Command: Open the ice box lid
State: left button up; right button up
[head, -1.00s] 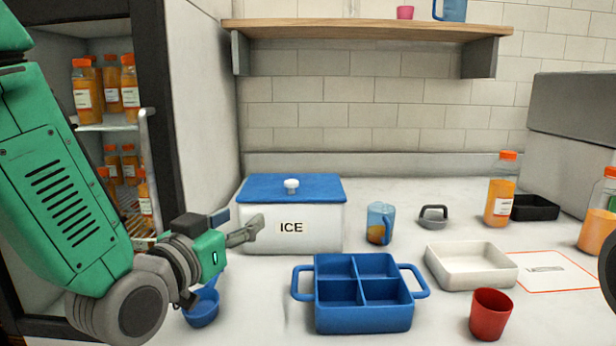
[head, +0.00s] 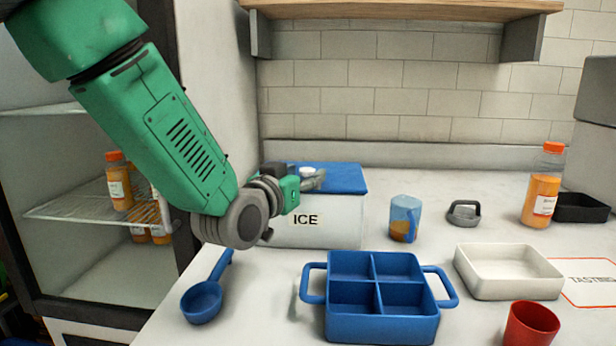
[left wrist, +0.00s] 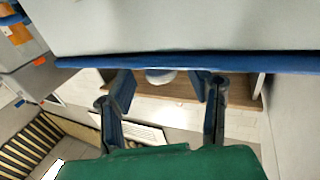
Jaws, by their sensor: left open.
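The white ice box (head: 340,222), marked ICE, stands at the back left of the counter with its blue lid (head: 345,178) lying on top. My left gripper (head: 314,181) is at the lid's white knob (head: 306,171), partly covering the left side of the lid. In the left wrist view the open fingers (left wrist: 163,88) stand on either side of the knob (left wrist: 160,76), with gaps showing. The blue lid edge (left wrist: 180,63) crosses that view, with the pale box wall above it. My right gripper is not in view.
A blue four-part tray (head: 380,330) and a blue scoop (head: 202,302) are in front of the box. A blue measuring cup (head: 404,215), a white tray (head: 508,290) and a red cup (head: 530,325) stand to the right. A wooden shelf (head: 400,10) hangs above.

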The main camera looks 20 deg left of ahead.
pick_arm(q)
jog(key=shift+w+d, duration=0.25)
jog(key=shift+w, duration=0.55)
jog(key=shift+w+a, duration=0.1)
jog(key=shift+w, duration=0.1)
jog(key=shift+a, duration=0.1)
